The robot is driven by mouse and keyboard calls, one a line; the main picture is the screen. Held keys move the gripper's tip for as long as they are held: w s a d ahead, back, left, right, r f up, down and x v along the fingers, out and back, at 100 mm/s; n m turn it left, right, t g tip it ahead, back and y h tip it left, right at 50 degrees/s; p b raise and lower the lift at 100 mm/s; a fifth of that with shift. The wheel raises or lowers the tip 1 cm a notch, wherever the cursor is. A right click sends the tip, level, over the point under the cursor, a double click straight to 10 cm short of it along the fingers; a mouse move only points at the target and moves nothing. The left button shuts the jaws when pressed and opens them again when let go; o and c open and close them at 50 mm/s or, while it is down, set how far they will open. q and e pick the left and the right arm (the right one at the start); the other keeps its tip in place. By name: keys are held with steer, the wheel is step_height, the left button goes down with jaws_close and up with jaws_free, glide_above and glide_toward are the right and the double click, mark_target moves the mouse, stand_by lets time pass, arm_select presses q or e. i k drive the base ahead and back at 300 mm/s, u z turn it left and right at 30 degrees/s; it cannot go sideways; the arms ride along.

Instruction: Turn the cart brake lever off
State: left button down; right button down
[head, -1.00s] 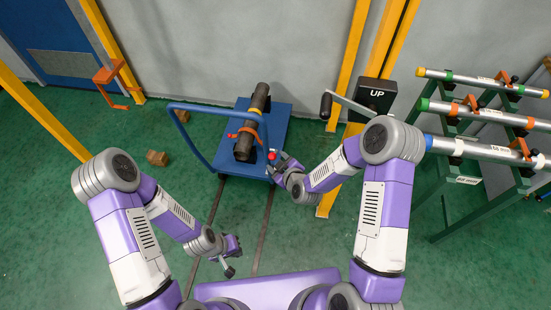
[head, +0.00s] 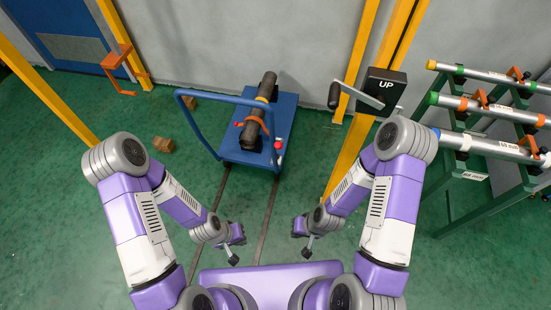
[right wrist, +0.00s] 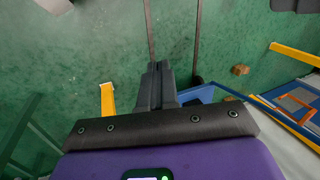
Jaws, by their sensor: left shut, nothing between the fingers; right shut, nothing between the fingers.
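The blue cart (head: 228,150) stands on the floor tracks ahead of me, with a push handle on its left. A red knob (head: 278,145), apparently the brake lever's, shows at the cart's near right side; which way the lever is set is too small to tell. My right gripper (head: 299,227) is shut and empty, well short of the cart and apart from the knob. Its closed fingers (right wrist: 157,85) also show in the right wrist view, over bare floor.
A dark pipe (head: 268,88) with an orange strap lies on the cart. A crank box marked UP (head: 383,88) is on the yellow post at right. A green rack (head: 450,205) holds several pipes. Wooden blocks (head: 162,144) lie left. Floor before the cart is clear.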

mark_target(278, 145)
steer(key=z, duration=0.55)
steer(key=k, duration=1.25)
steer(key=u, duration=0.1)
steer(key=i, duration=0.55)
steer(key=u, duration=0.95)
steer(key=i, duration=0.7)
steer(key=z, duration=0.05)
